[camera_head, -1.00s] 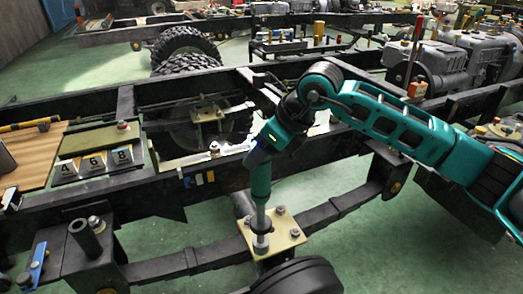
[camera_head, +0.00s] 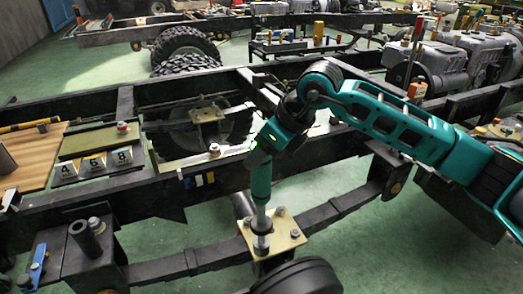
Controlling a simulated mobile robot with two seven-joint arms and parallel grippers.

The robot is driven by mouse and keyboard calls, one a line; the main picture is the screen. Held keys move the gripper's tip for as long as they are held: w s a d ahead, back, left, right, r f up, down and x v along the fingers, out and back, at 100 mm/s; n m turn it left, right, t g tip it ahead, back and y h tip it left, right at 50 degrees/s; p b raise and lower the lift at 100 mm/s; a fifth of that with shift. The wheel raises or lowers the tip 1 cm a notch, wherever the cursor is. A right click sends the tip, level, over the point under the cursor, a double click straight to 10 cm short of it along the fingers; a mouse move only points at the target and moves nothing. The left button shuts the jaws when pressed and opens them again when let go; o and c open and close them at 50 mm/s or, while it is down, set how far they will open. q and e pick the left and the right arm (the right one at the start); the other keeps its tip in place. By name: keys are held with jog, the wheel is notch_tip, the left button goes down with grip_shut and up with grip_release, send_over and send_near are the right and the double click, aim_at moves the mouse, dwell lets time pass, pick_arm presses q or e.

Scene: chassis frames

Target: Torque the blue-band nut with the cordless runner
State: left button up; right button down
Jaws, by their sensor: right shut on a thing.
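The cordless runner (camera_head: 261,182) is a teal upright tool with a grey shaft and socket pointing down. My right gripper (camera_head: 264,150) is shut on its upper part. The socket end (camera_head: 262,240) stands over a nut at the near-left corner of the tan plate (camera_head: 284,238). It looks seated there, but I cannot tell exactly. Other nuts (camera_head: 280,211) show at the plate's other corners. The nut under the socket is mostly hidden and no blue band can be made out. My left gripper is not in view.
The dark chassis rail (camera_head: 115,207) runs behind the runner. A leaf spring (camera_head: 330,209) passes beside the plate, and a round black part (camera_head: 300,277) lies in front. Green floor (camera_head: 400,262) shows at right.

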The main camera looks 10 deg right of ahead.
jog(key=shift+w+r+p, duration=0.1)
jog(key=shift+r+p, duration=0.4)
jog(key=shift+r, duration=0.9)
